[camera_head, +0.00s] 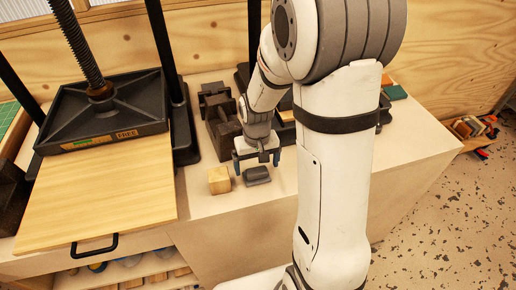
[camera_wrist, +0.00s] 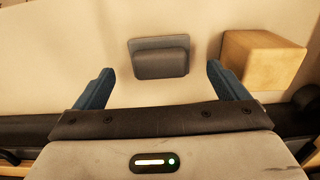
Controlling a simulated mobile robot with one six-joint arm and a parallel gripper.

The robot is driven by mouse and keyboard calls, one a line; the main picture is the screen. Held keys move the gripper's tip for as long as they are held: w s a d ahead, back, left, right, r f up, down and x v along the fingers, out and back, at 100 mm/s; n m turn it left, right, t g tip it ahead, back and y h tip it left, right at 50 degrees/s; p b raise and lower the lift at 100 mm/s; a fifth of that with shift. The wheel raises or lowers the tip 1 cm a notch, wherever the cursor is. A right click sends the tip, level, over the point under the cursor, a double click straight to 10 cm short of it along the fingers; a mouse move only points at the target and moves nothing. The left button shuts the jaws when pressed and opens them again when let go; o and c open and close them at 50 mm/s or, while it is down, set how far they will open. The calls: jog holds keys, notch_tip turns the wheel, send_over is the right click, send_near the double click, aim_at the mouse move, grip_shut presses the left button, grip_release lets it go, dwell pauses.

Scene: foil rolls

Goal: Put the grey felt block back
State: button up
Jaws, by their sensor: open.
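The grey felt block (camera_head: 257,175) lies on the pale bench top, just right of a light wooden block. In the wrist view the grey felt block (camera_wrist: 160,57) lies beyond and between my two blue fingertips, with a thin lighter grey layer along one edge. My gripper (camera_head: 256,160) is open and empty, pointing down just behind the felt block. In the wrist view my gripper (camera_wrist: 157,82) shows both fingers spread wide, apart from the block. The place where the block belongs cannot be made out.
The wooden block (camera_head: 219,180) sits close beside the felt block and shows at right in the wrist view (camera_wrist: 262,60). A black press (camera_head: 105,110) with a wooden board (camera_head: 100,185) stands at left. Dark metal blocks (camera_head: 222,125) stand behind my gripper. Bare bench lies in front.

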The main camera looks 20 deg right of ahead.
aim_at(257, 172)
notch_tip(257, 172, up, 8)
jog(key=s+r+t, duration=0.1)
jog(key=s+r, duration=0.3)
jog(key=s, duration=0.3)
jog(key=s+r+t, duration=0.2)
jog(key=s+r, duration=0.2)
jog(key=s, duration=0.3)
jog(key=shift+s+d+r, duration=0.15)
jog(key=shift+d+r, duration=0.05)
jog(key=shift+r, duration=0.1)
jog(key=shift+c, duration=0.3)
